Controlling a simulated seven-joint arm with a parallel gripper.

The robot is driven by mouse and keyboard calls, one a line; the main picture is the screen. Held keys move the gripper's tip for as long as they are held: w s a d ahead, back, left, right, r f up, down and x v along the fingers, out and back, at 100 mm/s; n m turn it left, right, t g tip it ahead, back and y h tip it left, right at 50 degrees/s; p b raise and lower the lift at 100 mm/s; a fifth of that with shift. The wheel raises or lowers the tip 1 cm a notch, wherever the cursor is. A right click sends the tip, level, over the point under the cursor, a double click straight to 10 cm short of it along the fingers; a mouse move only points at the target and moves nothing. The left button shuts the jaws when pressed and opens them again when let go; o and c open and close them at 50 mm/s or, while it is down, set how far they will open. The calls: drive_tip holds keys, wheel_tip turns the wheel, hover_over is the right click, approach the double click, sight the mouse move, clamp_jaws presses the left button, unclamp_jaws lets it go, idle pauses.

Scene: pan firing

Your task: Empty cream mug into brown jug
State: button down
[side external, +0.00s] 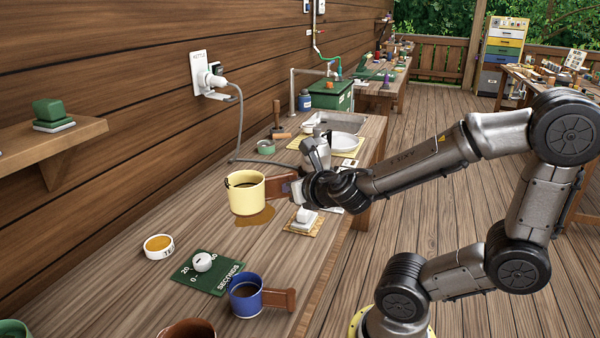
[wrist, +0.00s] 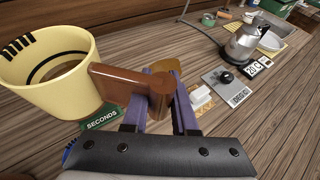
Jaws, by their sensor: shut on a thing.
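The cream mug (side external: 246,196) is a pale yellow cup, upright in the side view, with a brown handle (wrist: 130,88). It fills the left of the wrist view (wrist: 50,88), where dark marks and a brown band show inside. My gripper (side external: 293,187) is shut on the handle, its purple fingers on either side of it in the wrist view (wrist: 165,100). The mug appears held above the bench. A brown rim (side external: 188,329), perhaps the brown jug, is cut off at the bottom of the side view; its inside is barely visible.
A brown patch (side external: 258,218) lies on the bench below the mug. A blue mug (side external: 246,303), green timer board (side external: 197,274) and small white dish (side external: 158,247) stand nearer. The kettle (wrist: 244,42) and dial plate (wrist: 236,88) stand beyond my gripper.

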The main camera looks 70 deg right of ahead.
drive_tip(key=s+a+r+n+y, duration=0.1)
drive_tip(key=s+a+n+y, duration=0.1)
drive_tip(key=a+n+y, duration=0.85)
drive_tip(key=s+a+r+n+y, duration=0.1)
drive_tip(key=a+r+n+y, duration=0.3)
drive_tip(key=a, duration=1.2)
wheel_tip(320, 180, down, 14)
drive_tip(key=shift+r+m+t+y, duration=0.25)
drive_tip(key=shift+m+t+y, duration=0.1)
drive_tip(key=shift+m, duration=0.1)
drive_tip(key=shift+w, duration=0.25)
drive_tip(key=shift+w+f+m+g, duration=0.2)
drive_tip(key=shift+m+g, duration=0.1)
drive_tip(key=shift+g, duration=0.45)
drive_tip(key=shift+w+d+f+m+g, duration=0.15)
drive_tip(key=shift+w+m+g, duration=0.2)
drive_tip(key=shift+g, duration=0.25)
drive_tip(key=shift+w+a+f+m+g, duration=0.1)
drive_tip(key=shift+w+m+g, duration=0.2)
drive_tip(key=shift+g, duration=0.3)
drive_tip(key=shift+w+d+m+g, duration=0.15)
drive_tip(key=shift+w+m+g, duration=0.3)
drive_tip(key=shift+g, duration=0.55)
idle(0.4)
drive_tip(key=shift+g, duration=0.5)
